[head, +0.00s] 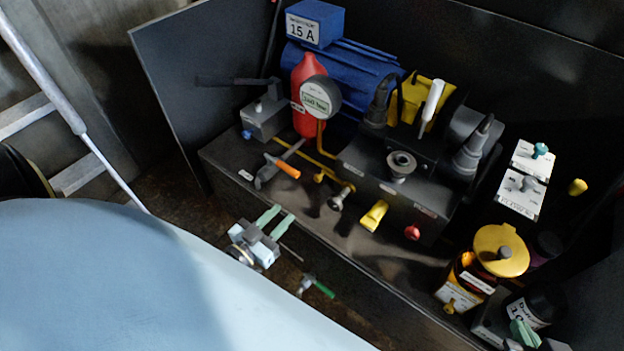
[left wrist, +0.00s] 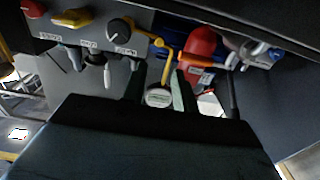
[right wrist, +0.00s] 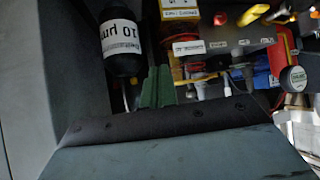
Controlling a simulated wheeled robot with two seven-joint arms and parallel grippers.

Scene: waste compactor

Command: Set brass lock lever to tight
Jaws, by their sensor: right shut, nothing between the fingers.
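On the front of the dark machine block (head: 395,195), a small brass-coloured piece (head: 322,177) and a metal knob on a brass-toned stem (head: 341,197) sit low at its left side. I cannot tell which is the lock lever, or its setting. A yellow handle (head: 375,215) and a red knob (head: 412,232) are right of them. My left gripper (head: 275,220) is open and empty, in front of the bench and left of these controls. In the left wrist view its fingers (left wrist: 158,88) stand apart. My right gripper (head: 525,333) is shut and empty at lower right, also seen in its wrist view (right wrist: 157,87).
An orange-handled lever (head: 282,166), a round gauge (head: 320,96) and a red bottle (head: 305,75) stand behind my left gripper. A yellow-lidded amber jar (head: 500,250) and a black bottle (right wrist: 120,45) are near my right gripper. A green-handled piece (head: 318,288) is at the front.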

